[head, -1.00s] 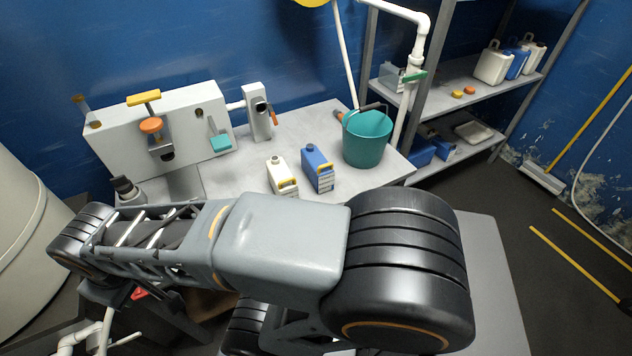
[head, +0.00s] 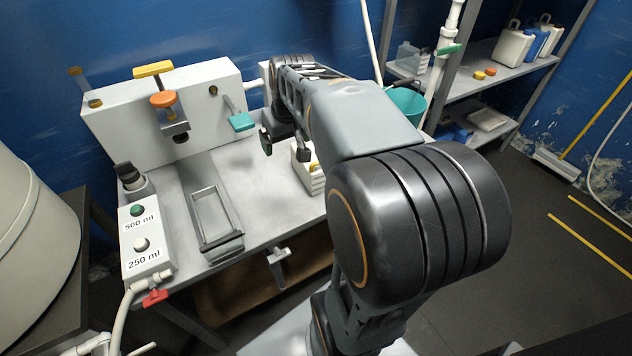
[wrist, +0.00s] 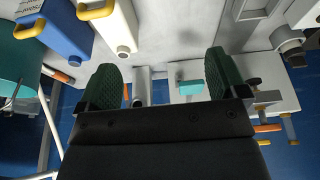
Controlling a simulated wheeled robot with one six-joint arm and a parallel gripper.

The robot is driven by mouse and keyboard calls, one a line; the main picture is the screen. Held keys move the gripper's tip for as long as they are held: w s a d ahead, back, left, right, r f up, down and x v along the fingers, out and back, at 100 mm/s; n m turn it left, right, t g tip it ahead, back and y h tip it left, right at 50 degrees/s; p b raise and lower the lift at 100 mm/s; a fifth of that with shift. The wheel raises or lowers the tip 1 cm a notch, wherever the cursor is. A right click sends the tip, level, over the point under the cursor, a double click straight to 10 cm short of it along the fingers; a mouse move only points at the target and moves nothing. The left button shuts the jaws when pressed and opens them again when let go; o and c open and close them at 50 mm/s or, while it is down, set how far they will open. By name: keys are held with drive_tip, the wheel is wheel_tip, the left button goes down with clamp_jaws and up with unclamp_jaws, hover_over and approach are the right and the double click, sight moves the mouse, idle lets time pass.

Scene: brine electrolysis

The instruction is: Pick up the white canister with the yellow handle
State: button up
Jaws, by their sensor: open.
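The white canister (head: 306,178) with the yellow handle stands on the grey bench. In the head view my arm and gripper hide most of it. In the wrist view the canister (wrist: 119,28) is at the top, left of centre, with its yellow handle and grey cap showing. My gripper (head: 285,148) is over the bench beside the canister in the head view. In the wrist view its green-padded fingers (wrist: 163,78) are wide apart with nothing between them. The canister is not between the fingers.
A blue canister (wrist: 62,28) stands close to the white one. A teal bucket (head: 407,104) is behind my arm. The white apparatus (head: 190,130) with coloured handles stands at the back left. A metal tray (head: 237,240) and a button box (head: 146,262) are on the left.

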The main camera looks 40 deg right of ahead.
drive_tip(key=shift+o, duration=0.7)
drive_tip(key=w+d+f+b, duration=0.3)
drive_tip(key=d+f+b, duration=0.1)
drive_tip(key=d, duration=0.6)
drive_tip(key=shift+w+f+m, duration=0.25)
drive_tip(key=shift+f+m, duration=0.15)
drive_tip(key=shift+f, duration=0.3)
drive_tip(key=x, duration=0.4)
drive_tip(key=b+x, duration=0.1)
drive_tip(key=x, duration=0.1)
drive_tip(key=shift+w+d+f, duration=0.1)
drive_tip(key=shift+d+f, duration=0.15)
drive_tip(key=shift+d, duration=0.15)
drive_tip(key=shift+b+x, duration=0.7)
drive_tip(key=shift+x, duration=2.4)
drive_tip(key=shift+d+r, duration=0.1)
drive_tip(key=shift+c, duration=0.4)
drive_tip(key=c, duration=1.2)
